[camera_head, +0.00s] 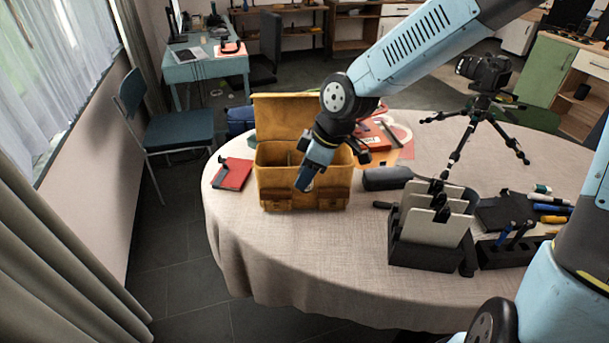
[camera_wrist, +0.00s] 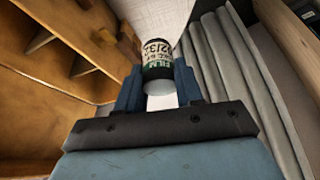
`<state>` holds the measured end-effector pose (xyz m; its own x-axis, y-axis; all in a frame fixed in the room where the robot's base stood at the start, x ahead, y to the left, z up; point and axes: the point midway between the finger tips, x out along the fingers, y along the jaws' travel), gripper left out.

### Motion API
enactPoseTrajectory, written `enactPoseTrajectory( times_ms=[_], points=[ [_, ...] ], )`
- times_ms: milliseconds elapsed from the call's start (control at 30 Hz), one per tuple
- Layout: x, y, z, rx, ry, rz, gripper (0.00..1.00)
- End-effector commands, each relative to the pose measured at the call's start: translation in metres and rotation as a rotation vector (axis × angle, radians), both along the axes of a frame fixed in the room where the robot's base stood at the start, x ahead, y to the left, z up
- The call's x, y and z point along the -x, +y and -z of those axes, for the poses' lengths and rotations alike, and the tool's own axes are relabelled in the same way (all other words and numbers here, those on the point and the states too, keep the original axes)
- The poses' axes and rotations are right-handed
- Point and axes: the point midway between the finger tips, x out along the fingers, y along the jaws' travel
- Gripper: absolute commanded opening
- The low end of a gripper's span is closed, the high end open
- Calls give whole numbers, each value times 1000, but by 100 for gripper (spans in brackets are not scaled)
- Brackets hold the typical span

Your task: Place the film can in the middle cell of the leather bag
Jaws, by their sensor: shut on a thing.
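The tan leather bag (camera_head: 275,186) stands open on the round table, its lid raised at the back. My gripper (camera_head: 307,182) is over the bag's front side in the head view. In the wrist view my gripper (camera_wrist: 159,78) is shut on the film can (camera_wrist: 157,52), which has a dark rim and a pale printed label. The bag (camera_wrist: 88,48) fills the left of the wrist view, with dividers between its cells. The can is beside the bag's wall there, not inside a cell. The head view mostly hides the cells behind the wall and my gripper.
A red notebook (camera_head: 233,174) lies left of the bag. A dark case (camera_head: 387,178) and a black rack (camera_head: 425,256) with upright pale plates are to the right. A camera on a tripod (camera_head: 484,82) stands farther right. The front left tablecloth (camera_head: 270,245) is clear.

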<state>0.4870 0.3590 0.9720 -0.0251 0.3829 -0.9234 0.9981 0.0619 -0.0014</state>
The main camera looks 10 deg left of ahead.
Motion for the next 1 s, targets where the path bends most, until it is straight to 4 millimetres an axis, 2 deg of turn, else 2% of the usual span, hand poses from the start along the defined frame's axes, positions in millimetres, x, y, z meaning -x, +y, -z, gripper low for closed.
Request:
enactPoseTrajectory(
  times_ms=[300, 600, 800, 1000],
  points=[
    [-68, 19, 0, -4, 2, 1, 7],
    [-126, 34, 0, -3, 1, 1, 7],
    [-155, 42, 0, -2, 1, 1, 7],
    [-154, 41, 32, 0, 3, 0, 7]
  ],
)
